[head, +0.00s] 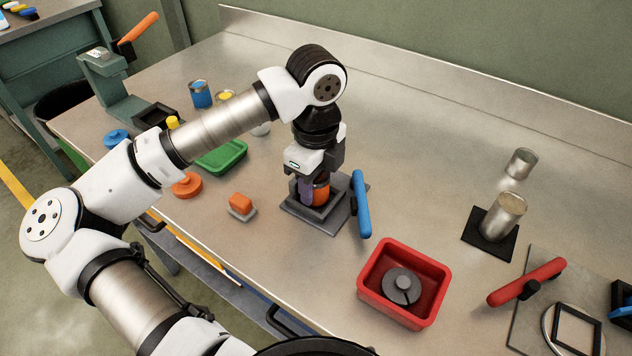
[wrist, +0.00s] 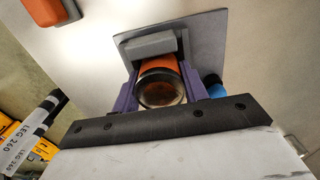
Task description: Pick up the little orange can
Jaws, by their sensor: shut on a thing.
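The little orange can (head: 321,193) is upright in a grey square holder (head: 318,212) near the middle of the table. My gripper (head: 312,190) points down over the holder with its purple fingers on either side of the can. In the wrist view the can (wrist: 160,86) shows its dark rim and round top between the two fingers (wrist: 162,92). The gripper is shut on the can. The can's lower part is hidden inside the holder or behind its wall, so I cannot tell whether it touches the bottom.
A blue lever (head: 361,204) stands close to the right of the holder. A red tray (head: 440,270) with a grey slotted disc lies to the front right. An orange block (head: 241,203) and a green tray (head: 222,158) lie to the left.

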